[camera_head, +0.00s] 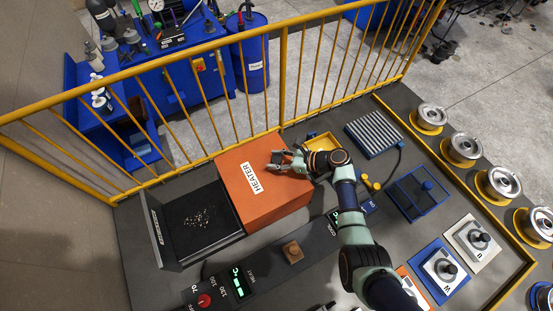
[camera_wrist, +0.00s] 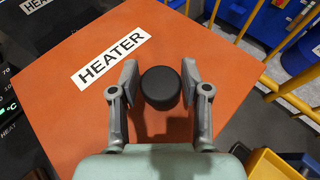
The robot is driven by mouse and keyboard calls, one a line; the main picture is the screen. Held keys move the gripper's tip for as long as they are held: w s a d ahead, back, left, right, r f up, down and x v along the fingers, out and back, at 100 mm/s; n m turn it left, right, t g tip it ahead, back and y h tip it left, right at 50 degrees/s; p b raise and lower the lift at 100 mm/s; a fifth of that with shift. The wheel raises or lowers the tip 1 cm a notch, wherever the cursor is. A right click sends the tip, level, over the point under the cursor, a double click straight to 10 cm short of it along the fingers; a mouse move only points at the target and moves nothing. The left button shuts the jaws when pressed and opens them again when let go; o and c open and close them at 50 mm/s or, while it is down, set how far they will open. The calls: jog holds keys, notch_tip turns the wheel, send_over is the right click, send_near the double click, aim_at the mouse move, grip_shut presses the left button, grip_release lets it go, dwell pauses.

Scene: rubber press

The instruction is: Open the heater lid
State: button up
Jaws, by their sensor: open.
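The heater lid (camera_head: 246,199) is an orange panel with a white HEATER label, and it lies on the heater in the head view. In the wrist view the orange lid (camera_wrist: 75,109) fills most of the picture. A round black knob (camera_wrist: 161,88) stands on it beside the label. My gripper (camera_wrist: 158,84) is open, with one finger on each side of the knob. A gap shows at the knob's right side; contact on the left is hard to tell. In the head view my gripper (camera_head: 275,161) is over the lid's upper right part, and the knob is not clearly visible.
A dark open tray (camera_head: 190,240) with small grains lies left of the heater. A yellow railing (camera_head: 283,80) runs behind. A yellow bin (camera_head: 322,142) is right of the lid, beside my arm.

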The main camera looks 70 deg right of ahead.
jog(key=shift+o, duration=1)
jog(key=v, duration=1.2)
